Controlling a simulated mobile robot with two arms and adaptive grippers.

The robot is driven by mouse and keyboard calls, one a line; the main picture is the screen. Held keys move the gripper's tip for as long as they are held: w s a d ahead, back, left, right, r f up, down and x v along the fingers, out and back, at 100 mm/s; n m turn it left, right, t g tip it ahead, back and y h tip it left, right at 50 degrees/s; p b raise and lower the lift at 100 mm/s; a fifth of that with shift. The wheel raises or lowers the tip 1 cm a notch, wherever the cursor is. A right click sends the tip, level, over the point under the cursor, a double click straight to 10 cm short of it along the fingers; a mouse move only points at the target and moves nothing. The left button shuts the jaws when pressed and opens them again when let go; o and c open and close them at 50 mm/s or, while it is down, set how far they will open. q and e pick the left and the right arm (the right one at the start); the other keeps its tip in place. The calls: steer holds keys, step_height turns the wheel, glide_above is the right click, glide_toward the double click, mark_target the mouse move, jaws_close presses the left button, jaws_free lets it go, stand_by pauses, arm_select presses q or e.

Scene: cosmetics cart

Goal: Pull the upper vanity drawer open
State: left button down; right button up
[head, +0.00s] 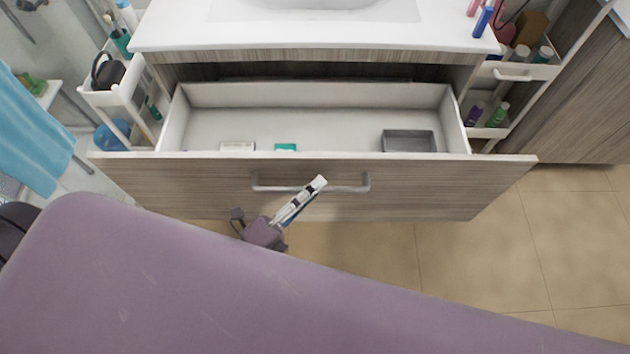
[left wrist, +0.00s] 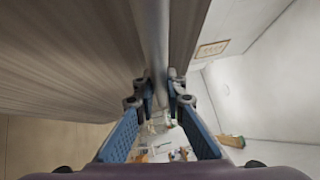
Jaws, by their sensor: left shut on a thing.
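The upper vanity drawer (head: 420,185) has a wood-grain front and a white inside, and it stands well out from the cabinet. A grey bar handle (head: 346,188) runs across its front. My left gripper (head: 318,184) is at the middle of the handle, shut on it. In the left wrist view the bar handle (left wrist: 153,40) runs down between the fingers of my left gripper (left wrist: 160,90), beside the drawer front (left wrist: 70,60). My right gripper does not show.
The drawer holds a grey tray (head: 409,141), a green box (head: 285,147) and a white box (head: 237,146). The white countertop (head: 180,30) lies above. Carts with bottles flank the vanity, a white one (head: 110,98) at left. Tiled floor (head: 470,250) is clear at right.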

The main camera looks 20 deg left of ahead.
arm_select(q)
steer(key=shift+a+f, duration=0.1)
steer(key=shift+a, duration=0.05)
steer(key=c, duration=2)
jaws_free()
steer(key=shift+o, duration=0.2)
steer(key=v, duration=1.3)
steer(key=shift+a, duration=0.25)
